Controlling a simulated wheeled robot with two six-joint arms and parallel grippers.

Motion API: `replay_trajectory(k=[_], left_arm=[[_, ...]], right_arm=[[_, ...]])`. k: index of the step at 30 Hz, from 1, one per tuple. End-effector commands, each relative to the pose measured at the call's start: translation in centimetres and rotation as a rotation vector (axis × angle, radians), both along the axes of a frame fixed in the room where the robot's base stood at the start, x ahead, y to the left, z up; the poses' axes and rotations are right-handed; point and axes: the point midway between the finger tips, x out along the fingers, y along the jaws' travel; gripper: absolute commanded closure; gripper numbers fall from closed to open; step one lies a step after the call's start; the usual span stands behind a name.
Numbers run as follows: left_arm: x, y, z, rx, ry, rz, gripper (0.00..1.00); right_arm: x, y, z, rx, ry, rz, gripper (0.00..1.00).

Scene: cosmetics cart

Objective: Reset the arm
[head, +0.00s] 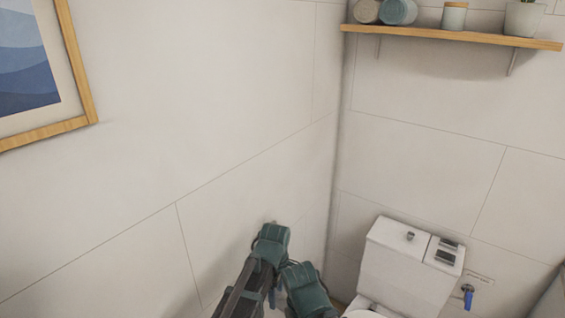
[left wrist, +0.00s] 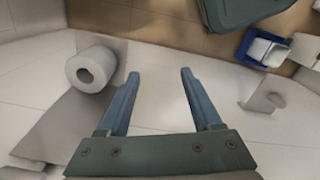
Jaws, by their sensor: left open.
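My left arm, dark with teal joint covers, shows at the bottom middle of the head view, near the corner of the walls and left of the toilet. In the left wrist view my left gripper (left wrist: 160,75) has its two blue-grey fingers spread apart. Nothing is between them; a pale tiled surface lies behind. In the head view the fingers cannot be made out clearly. My right gripper is in neither view.
A white toilet (head: 405,265) stands at the lower right. A wooden shelf (head: 455,37) holds towels and pots; a framed picture (head: 85,75) hangs left. The left wrist view shows a paper roll (left wrist: 90,69) and a blue container (left wrist: 263,48).

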Motion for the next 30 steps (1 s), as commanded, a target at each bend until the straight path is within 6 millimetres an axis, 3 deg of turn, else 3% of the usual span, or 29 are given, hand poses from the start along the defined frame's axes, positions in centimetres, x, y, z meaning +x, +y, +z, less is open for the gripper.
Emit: replay_trajectory(k=[14,24,30], left_arm=[[-1.7,4.8,0.0,0.001,-0.018,-0.331,0.34],[-4.6,10.9,0.0,0.018,-0.045,-0.82,0.34],[-5.9,13.1,0.0,0.031,-0.052,-1.028,0.34]], right_arm=[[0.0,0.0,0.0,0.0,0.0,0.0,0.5],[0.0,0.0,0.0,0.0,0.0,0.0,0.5],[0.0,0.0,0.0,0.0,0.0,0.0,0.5]])
